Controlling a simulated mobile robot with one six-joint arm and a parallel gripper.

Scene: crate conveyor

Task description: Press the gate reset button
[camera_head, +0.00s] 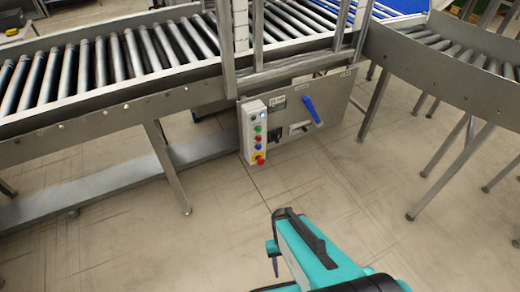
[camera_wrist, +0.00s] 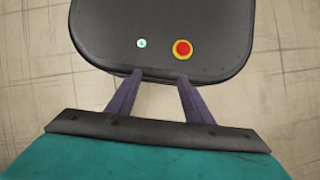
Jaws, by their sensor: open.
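A pale upright button box (camera_head: 254,131) is mounted below the conveyor frame, left of a grey panel. From top to bottom it carries a pale lit lamp or button (camera_head: 263,115), a green button (camera_head: 258,129), a red one (camera_head: 258,139), a blue one (camera_head: 257,148) and a red knob on yellow (camera_head: 260,159). Their labels are too small to read, so I cannot tell which is the gate reset. My gripper (camera_wrist: 160,76) is open and empty, its two purple fingers apart. In the head view it is at the bottom centre, nearer than the box and apart from it.
A roller conveyor (camera_head: 100,97) runs above the box, with a metal leg (camera_head: 166,165) to its left. A grey panel (camera_head: 335,98) with a blue handle (camera_head: 312,110) is to its right. Another roller conveyor (camera_head: 450,80) stands at right. The floor (camera_head: 215,225) before the box is clear.

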